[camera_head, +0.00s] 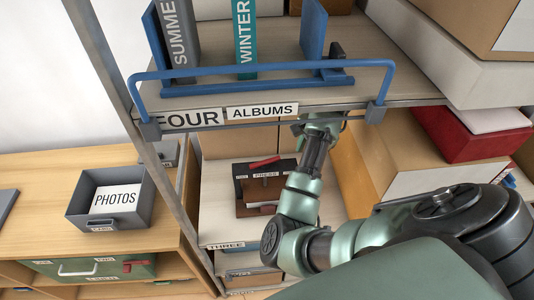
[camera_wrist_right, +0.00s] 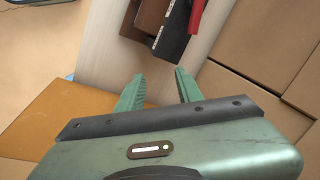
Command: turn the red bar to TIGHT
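The red bar (camera_head: 264,162) lies across the top of a dark brown press (camera_head: 243,190) labelled PRESS, on the shelf marked THREE. No TIGHT mark is readable. In the right wrist view, the red bar (camera_wrist_right: 197,14) shows at the top edge beside the dark press (camera_wrist_right: 173,42). My right gripper (camera_wrist_right: 158,88) is open, with two green fingers apart and nothing between them. It is apart from the bar, which lies beyond the fingertips. In the head view my right forearm rises right of the press, and its fingertips are hidden. My left gripper is not in view.
The upper shelf (camera_head: 262,98) with a blue rail and albums overhangs the press. Cardboard boxes (camera_head: 375,160) stand right of it; a metal post (camera_head: 150,150) rises at left. A PHOTOS tray (camera_head: 80,205) and a green box (camera_head: 75,268) with a red handle are further left.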

